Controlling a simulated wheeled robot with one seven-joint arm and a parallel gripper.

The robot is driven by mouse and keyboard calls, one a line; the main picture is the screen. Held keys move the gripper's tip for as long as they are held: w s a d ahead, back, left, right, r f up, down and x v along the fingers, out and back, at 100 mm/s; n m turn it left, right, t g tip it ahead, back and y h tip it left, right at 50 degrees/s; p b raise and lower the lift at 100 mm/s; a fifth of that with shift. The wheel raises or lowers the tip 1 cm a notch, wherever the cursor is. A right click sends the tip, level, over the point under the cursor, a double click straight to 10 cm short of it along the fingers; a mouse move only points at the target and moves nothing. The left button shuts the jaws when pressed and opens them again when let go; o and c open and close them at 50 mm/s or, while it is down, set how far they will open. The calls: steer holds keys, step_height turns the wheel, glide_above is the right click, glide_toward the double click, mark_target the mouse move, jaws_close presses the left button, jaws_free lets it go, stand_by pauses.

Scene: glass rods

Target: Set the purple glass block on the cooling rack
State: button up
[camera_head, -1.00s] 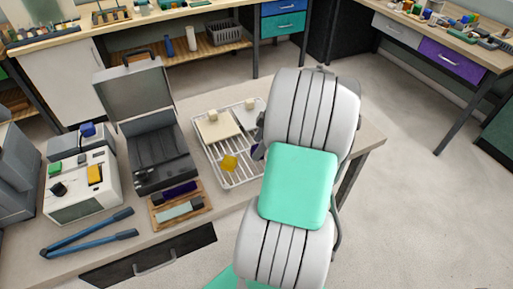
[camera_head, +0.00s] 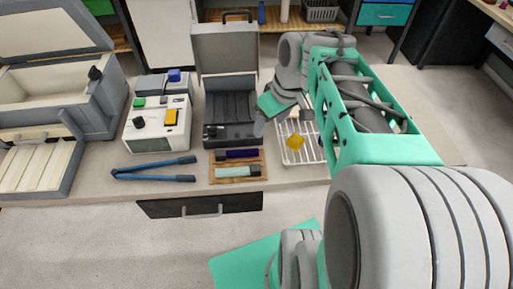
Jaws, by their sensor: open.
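A dark purple bar (camera_head: 236,154) lies in the wooden tray (camera_head: 264,166), behind a pale teal bar (camera_head: 237,172). The wire cooling rack (camera_head: 290,158) is to the right of the tray, partly hidden by my arm. A yellow block (camera_head: 296,142) sits on the rack. A small dark purple patch (camera_head: 321,143) shows at the rack's right side; my arm hides much around it, so I cannot tell its shape. My gripper (camera_head: 259,127) is open and points down near the rack's left side, above and right of the tray. Nothing shows between its fingers.
An open grey case (camera_head: 230,110) stands behind the tray. A white device with buttons (camera_head: 158,125) and blue long-handled tongs (camera_head: 154,169) are to the left. A grey kiln-like box (camera_head: 60,85) is at far left. The bench front between tongs and tray is clear.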

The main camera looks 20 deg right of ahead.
steer(key=s+a+f+m+h, duration=0.1)
steer(key=s+a+f+m, duration=0.1)
steer(key=s+a, duration=0.3)
steer(key=shift+s+a+m+t, duration=0.4)
steer(key=shift+a+m, duration=0.2)
steer(key=shift+a, duration=0.55)
